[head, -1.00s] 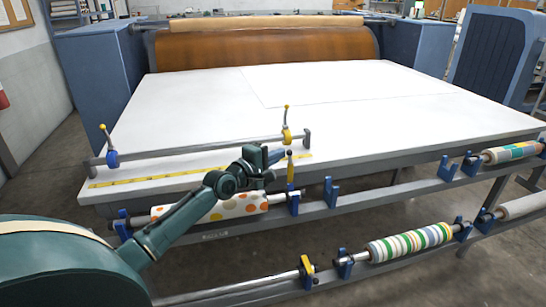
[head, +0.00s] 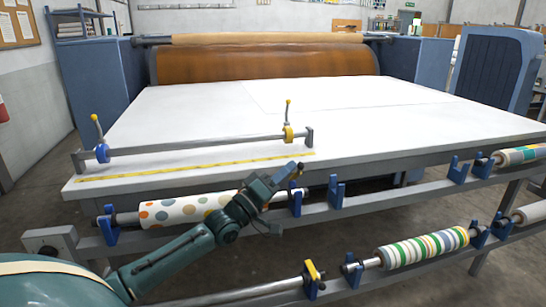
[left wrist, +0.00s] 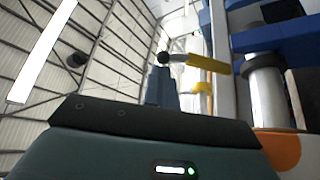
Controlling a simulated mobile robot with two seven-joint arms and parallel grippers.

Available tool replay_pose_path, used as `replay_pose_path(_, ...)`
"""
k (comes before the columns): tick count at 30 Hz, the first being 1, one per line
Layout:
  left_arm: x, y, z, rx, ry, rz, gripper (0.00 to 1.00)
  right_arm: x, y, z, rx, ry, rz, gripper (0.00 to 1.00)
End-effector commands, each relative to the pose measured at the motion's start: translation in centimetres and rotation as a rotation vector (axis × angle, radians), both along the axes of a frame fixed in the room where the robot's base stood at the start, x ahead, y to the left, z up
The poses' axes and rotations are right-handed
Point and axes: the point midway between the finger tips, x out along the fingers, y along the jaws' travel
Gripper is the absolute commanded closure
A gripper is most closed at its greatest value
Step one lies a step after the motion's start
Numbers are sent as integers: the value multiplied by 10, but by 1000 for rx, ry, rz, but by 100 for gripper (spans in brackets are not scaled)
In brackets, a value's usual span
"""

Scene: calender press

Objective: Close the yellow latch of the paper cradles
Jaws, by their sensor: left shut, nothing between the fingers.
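The polka-dot roll (head: 180,210) lies along the upper front rail, its shaft ends in blue cradles, one at the left (head: 107,228) and one at the right (head: 296,203). My left gripper (head: 297,170) is shut and empty just above the right cradle. In the head view it largely hides that cradle's yellow latch. In the left wrist view the yellow latch (left wrist: 206,63) with its dark round knob sticks out from the blue cradle (left wrist: 270,38), close to the shut fingers (left wrist: 161,85). I cannot tell whether they touch. My right gripper is not in view.
A bar with yellow and blue clamps (head: 205,144) runs along the table (head: 200,110) above the roll. A lower cradle with a yellow part (head: 312,272) and a striped roll (head: 425,249) sit on the lower rail. An empty blue cradle (head: 336,194) stands right of my gripper.

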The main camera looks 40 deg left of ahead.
Motion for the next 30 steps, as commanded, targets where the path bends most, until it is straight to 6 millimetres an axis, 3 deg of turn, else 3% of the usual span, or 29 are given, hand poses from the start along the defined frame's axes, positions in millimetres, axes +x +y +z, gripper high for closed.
replay_pose_path(8, -4, -6, -8, -7, 8, -1, 100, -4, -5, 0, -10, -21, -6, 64)
replay_pose_path(30, -4, -6, -8, -8, 7, 0, 100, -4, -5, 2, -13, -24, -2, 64)
